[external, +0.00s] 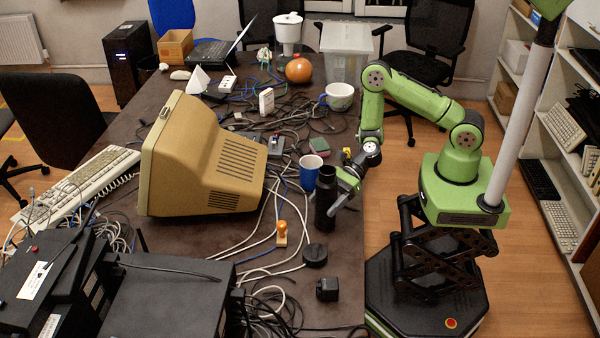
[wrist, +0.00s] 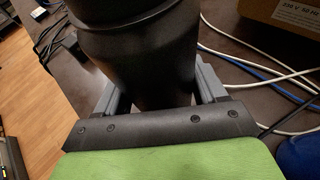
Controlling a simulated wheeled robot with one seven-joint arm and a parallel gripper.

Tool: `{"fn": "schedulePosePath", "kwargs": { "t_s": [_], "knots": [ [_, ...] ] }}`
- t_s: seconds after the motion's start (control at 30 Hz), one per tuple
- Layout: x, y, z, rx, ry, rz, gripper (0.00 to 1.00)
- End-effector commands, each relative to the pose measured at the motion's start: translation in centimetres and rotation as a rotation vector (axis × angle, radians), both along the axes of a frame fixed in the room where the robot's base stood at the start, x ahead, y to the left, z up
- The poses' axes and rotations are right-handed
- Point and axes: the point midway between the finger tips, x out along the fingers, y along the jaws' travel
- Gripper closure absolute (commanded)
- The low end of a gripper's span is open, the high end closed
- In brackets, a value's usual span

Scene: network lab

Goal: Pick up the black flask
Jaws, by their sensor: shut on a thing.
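The black flask (external: 325,203) stands upright near the right edge of the cluttered table. My gripper (external: 341,190) reaches in from the right and is shut on the flask's body. In the wrist view the flask (wrist: 140,50) fills the upper middle, between the two grey fingers of my gripper (wrist: 155,98). The fingertips are partly hidden behind the flask. I cannot tell whether the flask's base touches the table.
A blue cup (external: 310,172) stands just behind the flask. A beige monitor (external: 200,160) is to the left. A black round lid-like piece (external: 315,255), a yellow-orange stamp (external: 282,234) and a small black box (external: 327,289) lie in front. Loose cables cover much of the table.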

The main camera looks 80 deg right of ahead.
Motion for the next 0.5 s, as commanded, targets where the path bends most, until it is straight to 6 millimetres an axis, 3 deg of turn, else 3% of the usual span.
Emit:
{"fn": "schedulePosePath", "kwargs": {
  "t_s": [0.1, 0.5],
  "knots": [
    [0.0, 0.03, 0.1, 0.002, 0.0, 0.001, 0.85],
    [0.01, 0.04, 0.96, 0.002, -0.002, 0.001, 0.85]
  ]
}}
